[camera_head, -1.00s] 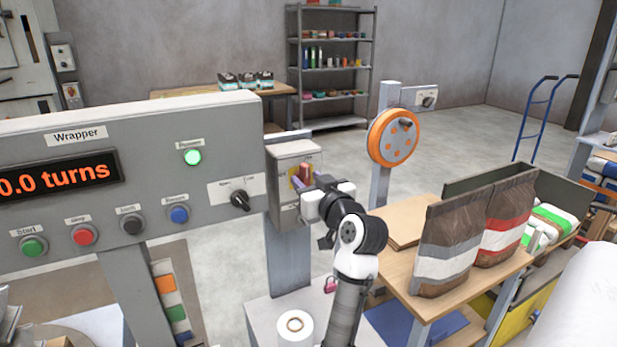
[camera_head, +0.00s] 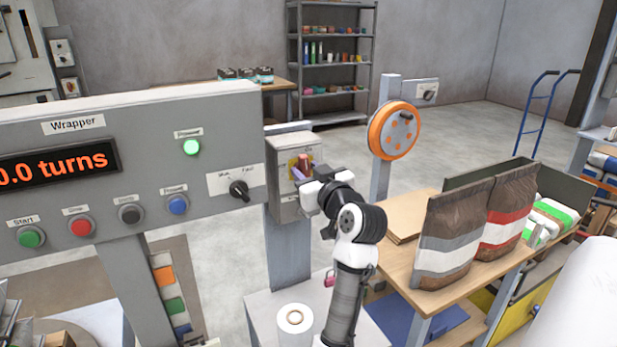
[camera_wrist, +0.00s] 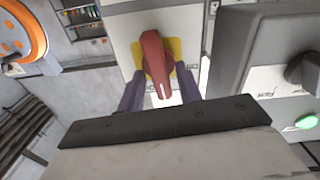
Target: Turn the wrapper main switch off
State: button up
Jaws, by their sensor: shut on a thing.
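The wrapper main switch is a red rotary handle (camera_wrist: 155,62) on a yellow plate (camera_wrist: 175,50), set on a grey box. In the head view the grey switch box (camera_head: 287,150) stands right of the Wrapper panel (camera_head: 130,165), and my gripper partly covers the red handle (camera_head: 304,164). My gripper (camera_wrist: 161,90) reaches the box from the front right, with its two purple-grey fingers on either side of the red handle, shut on it. The white mark on the handle points toward my gripper in the wrist view. The green lamp (camera_head: 191,147) on the panel is lit.
The panel's black selector knob (camera_head: 239,190) is close left of the box. An orange wheel (camera_head: 394,131) on a post stands to the right. Below are a white roll (camera_head: 295,319) and a pink padlock (camera_head: 330,279). A wooden table (camera_head: 400,262) holds brown bags at the right.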

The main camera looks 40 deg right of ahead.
jog(key=n+b, duration=0.1)
jog(key=b, duration=0.1)
jog(key=n+b, duration=0.1)
jog(key=n, duration=0.1)
jog(key=n+b, duration=0.2)
jog(key=shift+a+f+b, duration=0.15)
jog(key=shift+f+b, duration=0.15)
jog(key=n+b, duration=0.4)
jog(key=n, duration=0.1)
jog(key=shift+a+f+n+b, duration=0.1)
jog(key=shift+f+n+b, duration=0.05)
jog(key=shift+n+b, duration=0.2)
jog(key=shift+a+n+b, duration=0.1)
jog(key=shift+n+b, duration=1.85)
jog(key=shift+n, duration=0.9)
jog(key=o, duration=0.6)
jog(key=b+v, duration=0.1)
jog(key=v, duration=1.2)
jog(key=shift+s+a+b, duration=0.15)
jog(key=shift+s+b, duration=0.15)
jog(key=shift+b, duration=0.1)
